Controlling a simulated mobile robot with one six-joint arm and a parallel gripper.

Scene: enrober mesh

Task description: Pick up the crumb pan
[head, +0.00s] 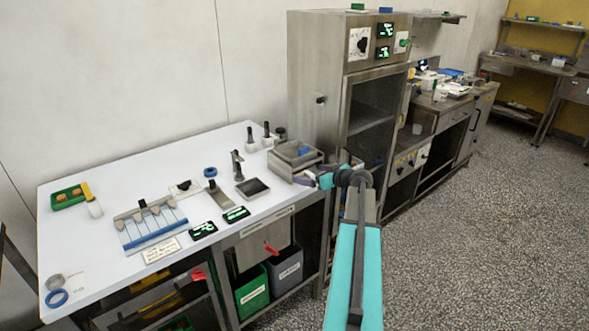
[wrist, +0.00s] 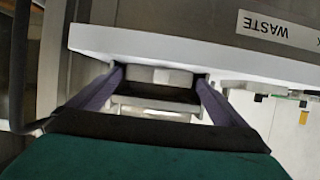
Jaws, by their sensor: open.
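A square grey metal pan or box (head: 293,160) with a blue item in it stands at the right end of the white table; I take it for the crumb pan, though no label on it is readable. My gripper (head: 310,177) is at its right front corner. In the wrist view my gripper (wrist: 160,82) is open, with a dark finger at each side. Between the fingers shows a pale grey block (wrist: 172,76) with a dark gap below it. I cannot tell whether the fingers touch it. My wrist hides part of the table's right end.
The white table (head: 110,205) holds a slatted blue-and-white rack (head: 152,228), a green tray (head: 66,199) and a dark square plate (head: 252,187). A tall steel cabinet (head: 318,70) stands behind the pan. Green (head: 251,295) and grey (head: 288,272) bins are below. Open floor lies right.

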